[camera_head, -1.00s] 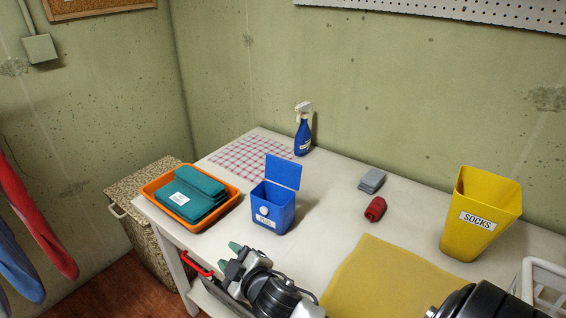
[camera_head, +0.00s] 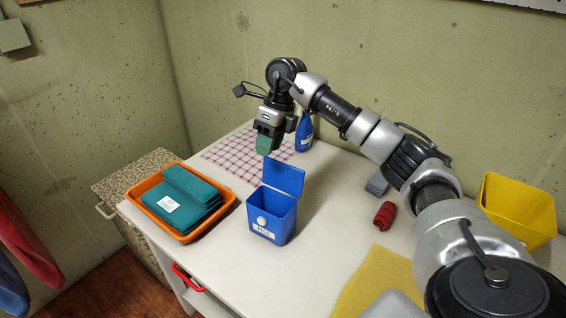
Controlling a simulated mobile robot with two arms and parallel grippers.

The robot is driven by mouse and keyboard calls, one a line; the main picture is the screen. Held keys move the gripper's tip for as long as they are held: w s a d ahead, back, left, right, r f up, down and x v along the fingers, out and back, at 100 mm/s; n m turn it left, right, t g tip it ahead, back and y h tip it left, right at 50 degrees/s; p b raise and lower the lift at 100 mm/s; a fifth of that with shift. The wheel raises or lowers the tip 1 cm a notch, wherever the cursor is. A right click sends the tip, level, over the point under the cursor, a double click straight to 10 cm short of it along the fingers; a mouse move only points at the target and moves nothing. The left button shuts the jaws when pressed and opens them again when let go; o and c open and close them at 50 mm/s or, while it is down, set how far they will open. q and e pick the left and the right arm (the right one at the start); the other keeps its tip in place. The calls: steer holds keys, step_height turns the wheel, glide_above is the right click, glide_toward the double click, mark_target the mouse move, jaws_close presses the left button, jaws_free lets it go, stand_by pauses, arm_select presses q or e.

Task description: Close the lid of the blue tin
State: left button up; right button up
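The blue tin (camera_head: 270,218) stands upright on the white table, with a label and a round white knob on its front. Its lid (camera_head: 284,177) is open and stands up from the tin's back edge. My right arm reaches in from the right. My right gripper (camera_head: 264,145) points down above and just behind the raised lid, its green fingertips close to the lid's top edge. The fingertips look close together, but I cannot tell whether they are shut. I cannot tell whether they touch the lid. My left gripper is not in view.
An orange tray (camera_head: 228,197) with folded teal cloths stands left of the tin. A blue spray bottle (camera_head: 304,137) stands behind, partly hidden by my gripper.

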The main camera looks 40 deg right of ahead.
step_height(320, 180, up, 2)
steer(key=h, duration=0.2)
glide_above(283, 179)
steer(key=w+d, duration=0.2)
steer(key=g, duration=0.1)
steer(key=shift+m, duration=0.3)
steer(key=f, duration=0.3)
steer(key=s+a+f+p, duration=0.1)
steer(key=f, duration=0.6)
steer(key=shift+s+a+f, duration=0.15)
steer(key=shift+f, duration=0.05)
jaws_close()
